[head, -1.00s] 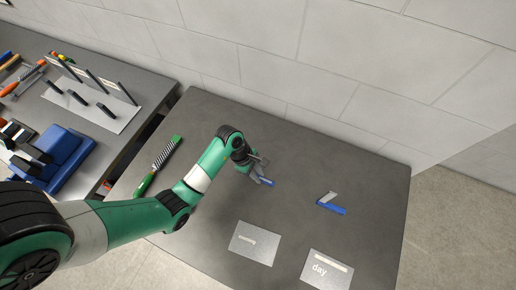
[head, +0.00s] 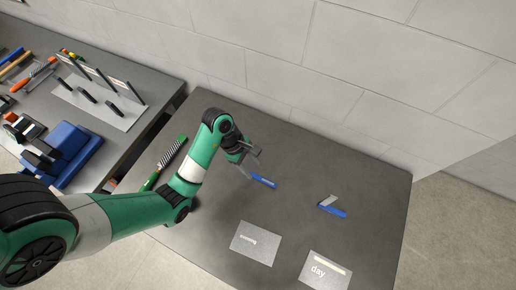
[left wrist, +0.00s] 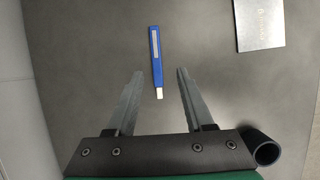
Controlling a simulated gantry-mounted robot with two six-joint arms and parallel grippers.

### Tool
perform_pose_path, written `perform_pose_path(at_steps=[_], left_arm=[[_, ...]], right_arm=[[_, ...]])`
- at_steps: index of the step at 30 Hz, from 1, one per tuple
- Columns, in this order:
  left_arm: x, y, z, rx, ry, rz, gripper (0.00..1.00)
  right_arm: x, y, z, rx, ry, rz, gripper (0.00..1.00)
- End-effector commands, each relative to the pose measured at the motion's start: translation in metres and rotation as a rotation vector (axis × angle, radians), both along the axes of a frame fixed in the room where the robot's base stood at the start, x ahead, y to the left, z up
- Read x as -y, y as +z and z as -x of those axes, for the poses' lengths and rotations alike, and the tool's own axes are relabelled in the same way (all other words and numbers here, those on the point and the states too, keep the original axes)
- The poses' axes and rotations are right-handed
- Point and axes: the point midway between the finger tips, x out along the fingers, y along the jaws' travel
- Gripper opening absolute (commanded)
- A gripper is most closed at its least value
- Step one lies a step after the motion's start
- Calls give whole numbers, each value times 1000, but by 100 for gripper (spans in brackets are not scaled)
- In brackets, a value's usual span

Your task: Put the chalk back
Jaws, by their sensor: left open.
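A slim blue stick-like piece (head: 264,182) lies on the dark grey table (head: 300,240) below and right of my left gripper (head: 249,166). In the left wrist view this piece (left wrist: 156,58) has a pale strip along it and a whitish tip, which may be chalk. It lies flat ahead of and between the two spread fingers, with nothing gripped. A second blue piece (head: 332,211) with a grey part at an angle lies farther right. A grey card marked "day" (head: 318,280) has a pale bar along its top. My right gripper is out of view.
A separate bench at left holds a pegged rack (head: 120,115), a blue device (head: 68,160) and hand tools. A block wall backs the table.

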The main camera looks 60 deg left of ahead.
Motion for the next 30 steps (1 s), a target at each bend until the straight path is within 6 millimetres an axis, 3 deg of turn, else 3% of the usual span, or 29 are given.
perform_pose_path(at_steps=[2,5,19,22,23,26,27,29,30], left_arm=[[-4,19,3,-2,3,0,52],[-7,24,5,-1,1,1,52],[-8,24,4,6,1,1,52],[-1,37,-16,84,6,21,52],[3,46,-28,135,9,36,52],[28,100,-82,382,32,142,52],[43,133,-104,503,44,214,52],[67,194,-131,683,61,357,52],[83,238,-142,793,71,471,52]], right_arm=[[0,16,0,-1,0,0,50],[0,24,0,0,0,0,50],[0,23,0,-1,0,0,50],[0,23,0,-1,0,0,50],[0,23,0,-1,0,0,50],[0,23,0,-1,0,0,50],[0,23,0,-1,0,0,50],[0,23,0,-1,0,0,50],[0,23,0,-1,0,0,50]])
